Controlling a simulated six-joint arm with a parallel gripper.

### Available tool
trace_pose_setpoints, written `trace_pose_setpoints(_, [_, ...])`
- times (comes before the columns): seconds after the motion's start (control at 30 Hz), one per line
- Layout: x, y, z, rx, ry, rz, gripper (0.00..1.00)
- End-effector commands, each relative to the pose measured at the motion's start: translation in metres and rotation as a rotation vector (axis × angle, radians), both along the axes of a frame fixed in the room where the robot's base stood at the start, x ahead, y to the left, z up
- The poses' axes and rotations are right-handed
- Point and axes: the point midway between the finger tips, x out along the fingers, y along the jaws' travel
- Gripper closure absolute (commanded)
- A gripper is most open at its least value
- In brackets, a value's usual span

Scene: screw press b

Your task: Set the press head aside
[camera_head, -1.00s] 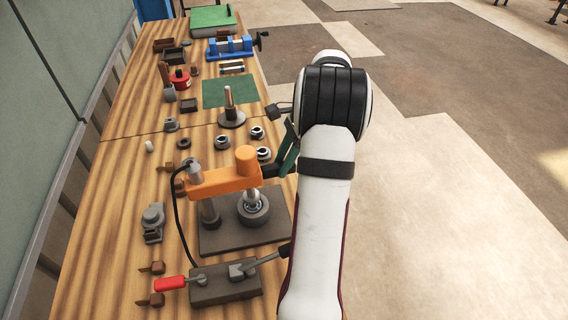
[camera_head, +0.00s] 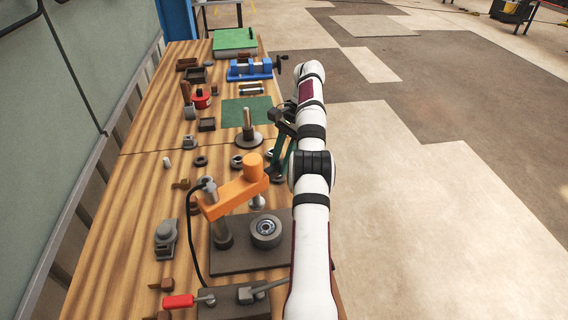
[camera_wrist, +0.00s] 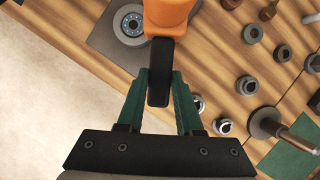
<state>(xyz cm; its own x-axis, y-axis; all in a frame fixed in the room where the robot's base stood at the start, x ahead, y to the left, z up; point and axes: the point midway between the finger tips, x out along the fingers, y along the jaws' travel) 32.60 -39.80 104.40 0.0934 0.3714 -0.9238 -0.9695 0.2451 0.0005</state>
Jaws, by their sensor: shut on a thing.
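The orange press head (camera_head: 233,198) is a horizontal arm on a grey post (camera_head: 222,235) on the dark base plate (camera_head: 235,259). It is swung toward the far side, and its ram (camera_head: 257,203) hangs clear of the round seat (camera_head: 266,232). A bearing-like ring shows in the seat, also uncovered in the wrist view (camera_wrist: 131,22). My gripper (camera_head: 275,172) is shut on the black tab at the head's free end. In the wrist view the tab (camera_wrist: 159,85) sits between the green fingers, below the orange head (camera_wrist: 168,15).
Several grey rings lie beyond the head, one at its far side (camera_head: 237,161). A spindle on a round foot (camera_head: 248,133) stands farther back. A red-handled clamp (camera_head: 180,301) is at the near edge. A black cable loops left of the post.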

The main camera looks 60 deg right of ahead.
Motion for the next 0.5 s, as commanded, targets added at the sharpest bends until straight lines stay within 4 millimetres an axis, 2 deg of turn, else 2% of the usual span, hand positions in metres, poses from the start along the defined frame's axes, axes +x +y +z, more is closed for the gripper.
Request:
trace_pose_setpoints(0.4, [0.0013,-0.0001,-0.0002,-0.002,-0.001,0.006,1.00])
trace_pose_setpoints(0.43, [0.0013,0.0000,-0.0003,-0.002,-0.001,0.006,0.62])
trace_pose_setpoints(0.5, [0.0014,0.0001,-0.0003,-0.002,0.000,0.005,0.49])
